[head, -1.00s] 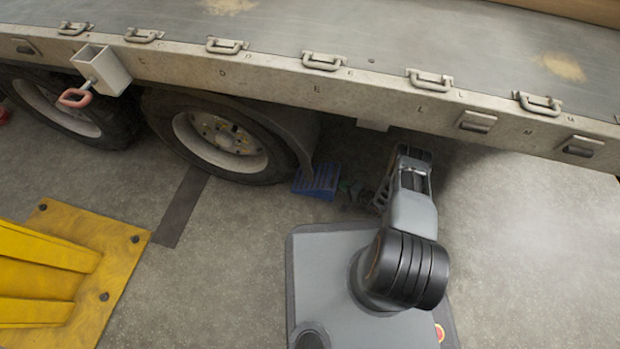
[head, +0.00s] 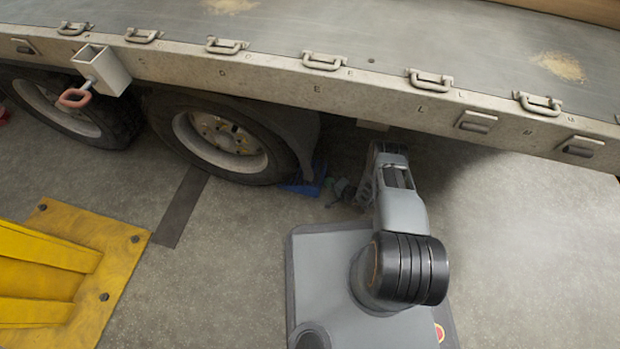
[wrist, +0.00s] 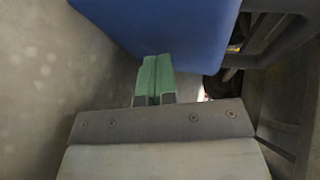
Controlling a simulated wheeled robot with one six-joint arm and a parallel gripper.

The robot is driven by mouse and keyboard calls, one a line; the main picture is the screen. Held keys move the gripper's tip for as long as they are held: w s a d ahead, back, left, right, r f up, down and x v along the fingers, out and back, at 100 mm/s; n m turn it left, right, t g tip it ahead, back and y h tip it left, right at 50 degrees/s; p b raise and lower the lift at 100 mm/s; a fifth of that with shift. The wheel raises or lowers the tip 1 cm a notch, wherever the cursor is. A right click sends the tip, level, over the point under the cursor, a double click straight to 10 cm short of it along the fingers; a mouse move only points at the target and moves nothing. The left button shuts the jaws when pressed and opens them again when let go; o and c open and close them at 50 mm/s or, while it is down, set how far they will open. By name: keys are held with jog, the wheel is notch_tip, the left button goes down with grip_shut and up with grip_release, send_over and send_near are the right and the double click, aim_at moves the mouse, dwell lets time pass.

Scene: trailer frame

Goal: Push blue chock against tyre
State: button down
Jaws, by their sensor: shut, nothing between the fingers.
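The blue chock (head: 306,182) is on the floor at the right side of the nearer tyre (head: 262,158), partly in shadow under the trailer. In the head view it sits close up to the tyre; whether they touch is hard to tell. In the wrist view the chock (wrist: 165,30) fills the top, just ahead of my fingers. My gripper (wrist: 155,75) has green fingertips, shut together and empty, at or very near the chock's face. In the head view my gripper (head: 338,190) is small and dark, to the right of the chock.
The trailer bed's side rail (head: 300,85) overhangs the wheels and my arm. A yellow stand (head: 110,240) is on the floor at left. A white bracket with a red handle (head: 103,72) hangs from the rail. Floor at right is clear.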

jog(key=shift+w+a, duration=0.35)
jog(key=shift+a, duration=0.75)
jog(key=shift+w+a, duration=0.35)
jog(key=shift+a, duration=0.7)
jog(key=shift+w+a, duration=0.35)
jog(key=shift+a, duration=0.75)
jog(key=shift+w+a, duration=0.25)
jog(key=shift+a, duration=0.4)
jog(key=shift+w+a+r, duration=0.15)
jog(key=shift+a, duration=0.2)
jog(key=shift+s+d+r+p, duration=0.2)
jog(key=shift+s+d, duration=0.15)
jog(key=shift+d, duration=0.3)
jog(key=shift+s+d+r+p, duration=0.15)
jog(key=shift+s+d, duration=0.15)
jog(key=shift+d, duration=0.3)
jog(key=d, duration=0.3)
jog(key=shift+s+d+r, duration=0.2)
jog(key=shift+s+d, duration=0.1)
jog(key=shift+s, duration=0.05)
jog(key=shift+s+d+r, duration=0.15)
jog(key=shift+s+d, duration=0.15)
jog(key=shift+d, duration=0.45)
jog(key=shift+s+d+r, duration=0.15)
jog(key=shift+s+d, duration=0.1)
jog(key=shift+d, duration=0.45)
